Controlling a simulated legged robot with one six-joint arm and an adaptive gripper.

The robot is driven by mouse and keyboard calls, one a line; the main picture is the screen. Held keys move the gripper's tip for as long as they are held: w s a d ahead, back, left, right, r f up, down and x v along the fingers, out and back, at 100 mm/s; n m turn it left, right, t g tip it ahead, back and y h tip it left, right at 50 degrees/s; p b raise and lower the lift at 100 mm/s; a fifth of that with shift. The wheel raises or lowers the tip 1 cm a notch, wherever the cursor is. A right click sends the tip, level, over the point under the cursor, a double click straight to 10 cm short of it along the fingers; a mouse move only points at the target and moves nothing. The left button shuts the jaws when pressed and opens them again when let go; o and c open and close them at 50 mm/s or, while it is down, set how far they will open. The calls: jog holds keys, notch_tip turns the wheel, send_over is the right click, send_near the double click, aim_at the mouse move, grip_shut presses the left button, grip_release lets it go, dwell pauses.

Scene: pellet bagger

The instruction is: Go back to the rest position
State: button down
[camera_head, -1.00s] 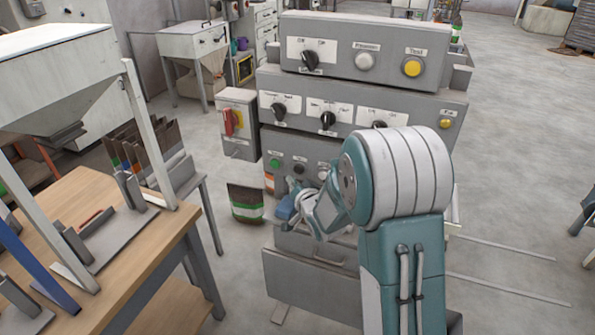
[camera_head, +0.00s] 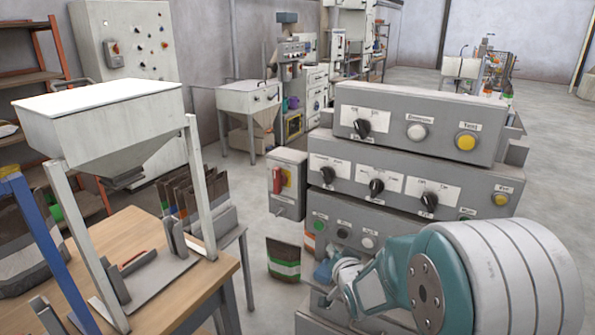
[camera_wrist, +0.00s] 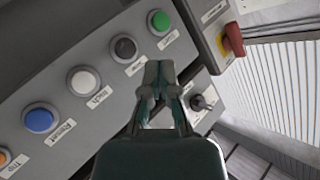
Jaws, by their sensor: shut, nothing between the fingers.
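My gripper (camera_wrist: 160,75) is shut and empty in the wrist view, its fingertips together in front of the lower button panel (camera_wrist: 60,75). The panel looks tilted there, with a green button (camera_wrist: 161,20), a black button (camera_wrist: 124,47), a white button (camera_wrist: 83,81) and a blue button (camera_wrist: 39,119). I cannot tell whether the fingertips touch the panel. In the head view my arm bends in front of the control cabinet (camera_head: 415,140) at the lower right. The arm hides part of the lower panel, and the gripper is small there.
A red rotary switch (camera_head: 282,180) sits on a box left of the cabinet; it also shows in the wrist view (camera_wrist: 232,40). A bag (camera_head: 283,260) stands on the floor. A wooden table (camera_head: 190,270) with a hopper (camera_head: 100,120) is at left. Open floor lies behind at right.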

jog(key=s+r+n+g, duration=0.2)
jog(key=s+r+g, duration=0.2)
jog(key=s, duration=1.2)
jog(key=s+r+n+g+h, duration=0.1)
jog(key=s+r+n+g, duration=0.2)
jog(key=s, duration=1.3)
notch_tip(320, 180, up, 2)
jog(key=shift+d+g+h, duration=0.3)
jog(key=shift+d+g, duration=0.05)
jog(key=shift+g, duration=0.85)
